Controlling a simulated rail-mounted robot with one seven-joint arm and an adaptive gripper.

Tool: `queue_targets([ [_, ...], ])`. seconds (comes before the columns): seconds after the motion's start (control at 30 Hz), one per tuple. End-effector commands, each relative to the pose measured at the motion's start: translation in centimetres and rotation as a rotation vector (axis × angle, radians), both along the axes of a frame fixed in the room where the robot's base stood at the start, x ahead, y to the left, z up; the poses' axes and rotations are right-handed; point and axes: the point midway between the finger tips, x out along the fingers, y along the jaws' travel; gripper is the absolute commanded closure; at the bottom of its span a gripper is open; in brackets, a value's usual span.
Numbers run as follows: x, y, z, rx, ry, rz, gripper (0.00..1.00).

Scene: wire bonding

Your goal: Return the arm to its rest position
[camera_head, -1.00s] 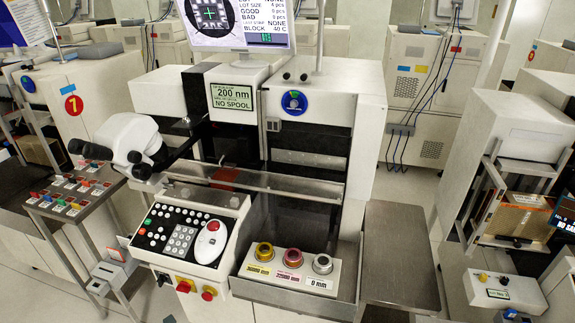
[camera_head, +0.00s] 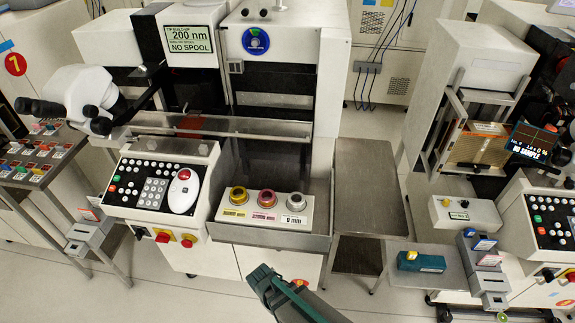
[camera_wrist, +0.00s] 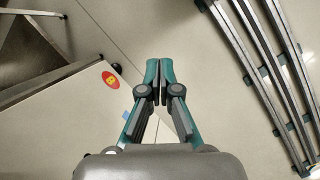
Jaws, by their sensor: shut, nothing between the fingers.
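My gripper (camera_wrist: 160,72) shows in the wrist view with its two teal fingers together and nothing between them. It points over bare floor, beside a white cabinet with a red and yellow round label (camera_wrist: 111,81). In the head view my arm's end (camera_head: 262,275) comes up from the bottom edge, in front of the wire bonding machine (camera_head: 262,262). It appears clear of the machine and touches nothing that I can see. Most of the arm is outside the head view.
A tray with gold, pink and silver spools (camera_head: 265,200) sits at the machine's front. A steel side table (camera_head: 370,185) stands to its right. A low shelf with a teal box (camera_head: 421,262) is further right. Dark rails (camera_wrist: 262,75) run along the floor in the wrist view.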

Motion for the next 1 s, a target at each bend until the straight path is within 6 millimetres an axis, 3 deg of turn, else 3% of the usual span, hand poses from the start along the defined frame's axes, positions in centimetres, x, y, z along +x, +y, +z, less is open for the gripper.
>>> queue_targets([
  [0.03,-0.9,-2.2,-0.6,-0.005,0.023,-0.08,1.0],
  [0.2,-3.7,-7.4,-2.5,-0.011,0.095,-0.309,1.0],
  [0.5,-9.7,-14.5,-4.6,-0.018,0.225,-0.609,1.0],
  [0.73,-12.8,-17.6,-5.5,-0.028,0.285,-0.752,1.0],
  [1.0,-13.2,-18.4,-5.7,-0.023,0.293,-0.801,1.0],
])
